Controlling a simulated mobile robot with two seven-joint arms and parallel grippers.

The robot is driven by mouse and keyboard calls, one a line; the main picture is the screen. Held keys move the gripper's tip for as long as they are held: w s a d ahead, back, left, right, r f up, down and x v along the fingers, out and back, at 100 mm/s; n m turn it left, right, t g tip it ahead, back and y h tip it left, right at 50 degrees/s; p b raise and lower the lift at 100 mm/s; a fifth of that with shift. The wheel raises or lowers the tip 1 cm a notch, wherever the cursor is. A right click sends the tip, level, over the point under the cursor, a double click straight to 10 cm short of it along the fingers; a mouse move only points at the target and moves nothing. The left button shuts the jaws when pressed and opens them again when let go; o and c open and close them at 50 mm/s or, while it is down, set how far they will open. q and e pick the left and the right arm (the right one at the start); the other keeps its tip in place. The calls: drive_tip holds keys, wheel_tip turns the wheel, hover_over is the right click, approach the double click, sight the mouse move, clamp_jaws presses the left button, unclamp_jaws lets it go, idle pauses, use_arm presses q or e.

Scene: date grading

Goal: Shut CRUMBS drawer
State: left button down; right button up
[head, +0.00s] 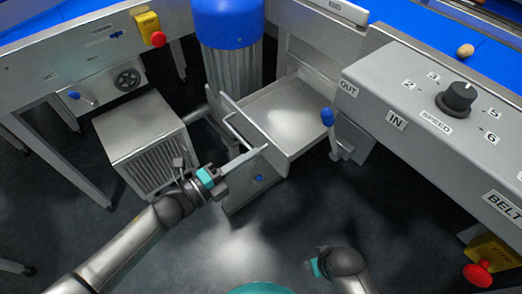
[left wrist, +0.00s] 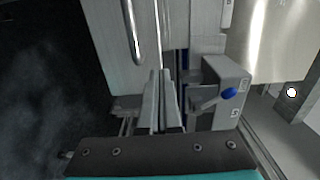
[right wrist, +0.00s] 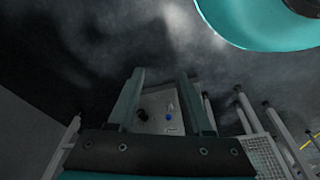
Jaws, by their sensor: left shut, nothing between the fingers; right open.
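The drawer, a shallow grey metal tray (head: 285,112), stands pulled out below the machine's end in the head view. Its upright front panel has a bar handle (head: 236,132), which also shows in the left wrist view (left wrist: 132,30). I cannot read a CRUMBS label. My left gripper (head: 226,176) is shut and empty, just in front of the drawer's near end; its fingers (left wrist: 166,82) appear close to the panel, and contact is unclear. My right gripper (head: 314,265) is low over the floor, away from the drawer; its fingers (right wrist: 161,78) are apart and empty.
A blue-topped drum (head: 228,50) stands behind the drawer. A grey vented box (head: 142,140) is on its left. The control panel (head: 430,105) with dial and blue lever (head: 327,117) overhangs on the right. Dark floor in front is clear.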

sight(271, 143)
use_arm(q)
drive_tip(key=shift+b+x, duration=0.45)
drive_tip(key=shift+x, duration=1.5)
use_arm(e)
drive_tip(key=shift+w+a+r, duration=0.1)
drive_tip(key=shift+w+r, duration=0.55)
drive_tip(key=shift+r, duration=0.35)
use_arm(q)
drive_tip(key=shift+w, duration=0.1)
